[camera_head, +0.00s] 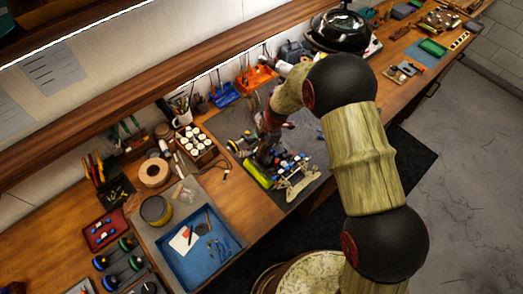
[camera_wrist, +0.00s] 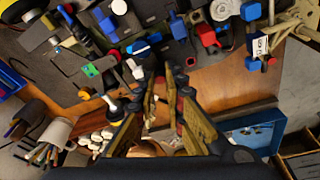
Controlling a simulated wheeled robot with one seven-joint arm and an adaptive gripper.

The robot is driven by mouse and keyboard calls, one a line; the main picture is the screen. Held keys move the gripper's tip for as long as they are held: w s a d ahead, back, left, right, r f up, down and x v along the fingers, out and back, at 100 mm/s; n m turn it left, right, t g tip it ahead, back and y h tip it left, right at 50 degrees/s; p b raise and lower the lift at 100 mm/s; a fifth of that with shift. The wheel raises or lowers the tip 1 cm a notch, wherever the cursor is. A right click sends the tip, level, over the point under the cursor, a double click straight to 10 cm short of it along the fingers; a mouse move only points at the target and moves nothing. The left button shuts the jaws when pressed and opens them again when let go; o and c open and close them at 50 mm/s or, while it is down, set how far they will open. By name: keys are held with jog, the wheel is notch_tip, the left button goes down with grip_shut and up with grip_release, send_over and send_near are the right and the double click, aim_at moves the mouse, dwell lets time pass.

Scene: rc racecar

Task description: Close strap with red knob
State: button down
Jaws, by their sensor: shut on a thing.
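The racecar (camera_head: 296,183) lies on a dark grey mat on the bench, with blue, red and yellow-green parts. My gripper (camera_head: 263,157) reaches down over its left part. In the wrist view, my gripper (camera_wrist: 166,82) points at the car's dark chassis with blue and red pieces. Its wooden fingers are shut on a small part, apparently the strap, which is mostly hidden between them. A small red piece (camera_wrist: 190,61) shows right beside the fingertips; I cannot tell whether it is the strap's knob.
A blue tray (camera_head: 232,240) with small tools stands front left. A box of white bottles (camera_head: 195,142), a tape roll (camera_head: 154,173) and a cup of pens (camera_head: 182,114) stand to the left. Orange and blue holders line the back. The mat right of the car is fairly clear.

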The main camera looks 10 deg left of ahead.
jog(key=c, duration=1.8)
grip_release()
jog(key=shift+c, duration=0.2)
jog(key=shift+s+a+r+h+p, duration=0.15)
jog(key=shift+h+p, duration=0.15)
jog(key=shift+p, duration=0.25)
jog(key=shift+s+a+r+t+p, duration=0.15)
jog(key=shift+t+p, duration=0.25)
jog(key=shift+t, duration=0.2)
jog(key=shift+s+a+f+t+h+b, duration=0.1)
jog(key=shift+s+f+t+h+b, duration=0.05)
jog(key=shift+t+h+b, duration=0.3)
jog(key=shift+s+a+f+t+h+b, duration=0.1)
jog(key=shift+t+h+b, duration=0.15)
jog(key=shift+h+b, duration=0.3)
jog(key=b, duration=0.3)
jog(key=t+h+b, duration=0.1)
jog(key=b, duration=0.2)
jog(key=shift+s+a, duration=0.25)
jog(key=shift+t+b, duration=0.3)
jog(key=shift+b, duration=0.35)
jog(key=b, duration=0.3)
jog(key=shift+s+a+n+t+h, duration=0.2)
jog(key=shift+n+t+h, duration=0.1)
jog(key=shift+t+h, duration=0.1)
